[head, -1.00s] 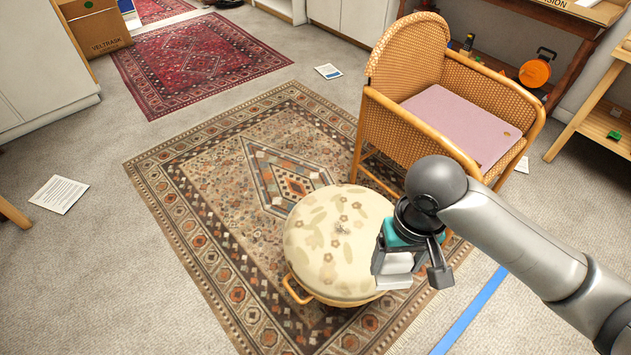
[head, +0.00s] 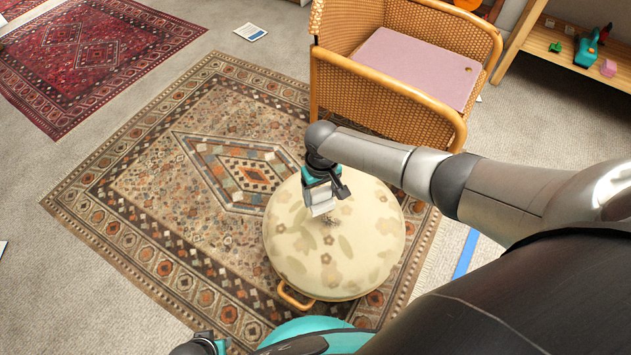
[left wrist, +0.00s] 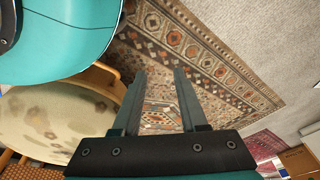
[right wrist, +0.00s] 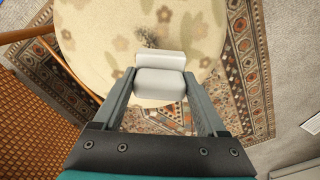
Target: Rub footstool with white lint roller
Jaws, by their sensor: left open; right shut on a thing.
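The round footstool (head: 350,255) has a cream cushion with a faded floral pattern and stands on the patterned rug. A small dark patch of lint (right wrist: 146,38) shows on its top in the right wrist view. My right gripper (head: 320,190) is shut on the white lint roller (right wrist: 160,80), which is over the cushion close to the dark patch; I cannot tell whether it touches. The roller also shows in the head view (head: 321,206). My left gripper (left wrist: 158,85) is open and empty, beside the footstool, with the rug beyond its fingers.
A wicker armchair (head: 385,75) with a pink seat pad stands just behind the footstool. A low wooden shelf (head: 575,58) is at the upper right. The patterned rug (head: 150,210) is clear to the left. A paper (head: 250,32) lies on the carpet.

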